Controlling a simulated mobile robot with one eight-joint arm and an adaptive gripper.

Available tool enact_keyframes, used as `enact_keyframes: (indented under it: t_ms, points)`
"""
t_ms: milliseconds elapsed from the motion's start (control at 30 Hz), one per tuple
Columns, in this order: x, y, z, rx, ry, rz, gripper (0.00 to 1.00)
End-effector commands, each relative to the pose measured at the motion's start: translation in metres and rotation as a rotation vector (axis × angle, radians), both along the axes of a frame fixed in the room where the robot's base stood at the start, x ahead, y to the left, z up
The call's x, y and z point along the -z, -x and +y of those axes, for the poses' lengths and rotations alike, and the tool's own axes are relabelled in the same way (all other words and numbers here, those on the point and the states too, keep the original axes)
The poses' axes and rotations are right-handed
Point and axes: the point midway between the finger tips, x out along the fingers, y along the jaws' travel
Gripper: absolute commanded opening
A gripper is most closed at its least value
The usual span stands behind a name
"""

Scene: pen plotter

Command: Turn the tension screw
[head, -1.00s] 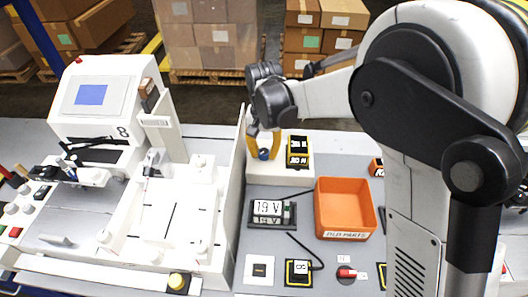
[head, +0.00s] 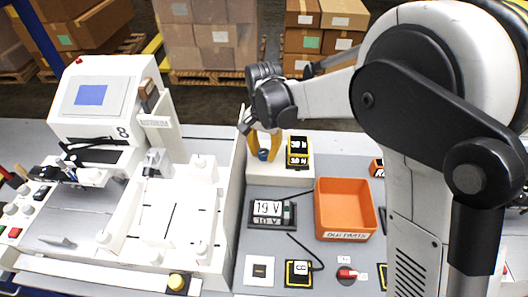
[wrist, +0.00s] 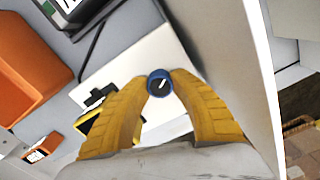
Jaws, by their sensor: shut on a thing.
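The tension screw has a round blue knob (wrist: 159,84) with a white pointer line on its dark face. It stands on a white block (wrist: 150,57) and also shows in the head view (head: 264,155). My gripper (wrist: 160,82) has yellow fingers and is shut on the knob, one finger on each side. In the head view my gripper (head: 264,150) reaches down to the knob from above. A black and yellow display (head: 298,151) reading about 3.0 stands on the block, right of the knob.
A white wall panel (head: 238,165) rises close to the left of my gripper. An orange bin (head: 344,208) and a black-framed 19 V display (head: 270,214) stand in front of the block. The white plotter machine (head: 95,108) is at the left.

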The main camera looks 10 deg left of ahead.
Motion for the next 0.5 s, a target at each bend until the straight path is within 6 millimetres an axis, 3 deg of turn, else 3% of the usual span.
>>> enact_keyframes:
  t_ms: [67, 100, 167, 500]
  points:
    - [0.0002, 0.0004, 0.0000, -0.001, 0.000, 0.001, 0.00]
    - [0.0002, 0.0004, 0.0000, -0.001, 0.000, 0.001, 0.36]
    - [0.0001, 0.0004, 0.0000, -0.001, 0.000, 0.001, 0.52]
    - [-0.0026, 0.0001, 0.0000, -0.001, 0.000, 0.000, 0.52]
